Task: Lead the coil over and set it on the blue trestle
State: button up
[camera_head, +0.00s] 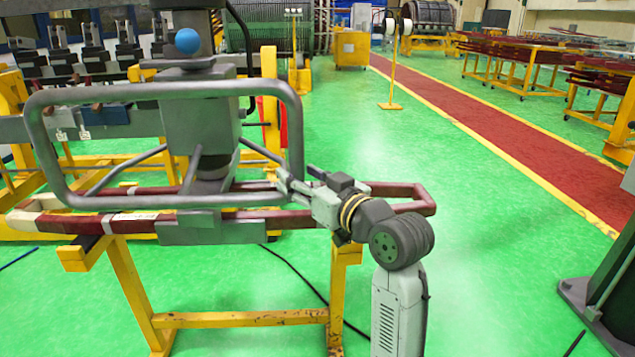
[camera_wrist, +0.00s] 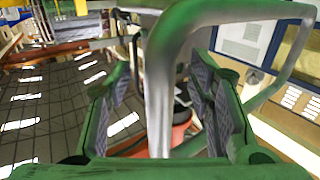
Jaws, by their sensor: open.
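The coil (camera_head: 405,200) is a long dark red loop with a pale left end, lying level across the view. A grey lifting device (camera_head: 200,130) with a blue ball on top stands over the coil's middle, its lower plate against the coil. The device carries a big tubular grey handle (camera_head: 90,93). My gripper (camera_head: 285,183) is at the handle's lower right corner. In the wrist view its green, padded fingers are open, with the grey handle bar (camera_wrist: 158,90) passing between them. Contact with the bar is unclear. I see no blue trestle.
A yellow trestle (camera_head: 240,319) stands under the coil; whether the coil bears on it is unclear. A machine row (camera_head: 90,55) stands behind at left. Green floor (camera_head: 480,240) is free to the right, beside a red walkway (camera_head: 510,133). Yellow tables (camera_head: 520,65) stand beyond.

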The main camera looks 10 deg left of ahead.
jog(key=shift+x, duration=0.95)
grip_shut()
dwell(0.4)
dwell(0.5)
dwell(0.8)
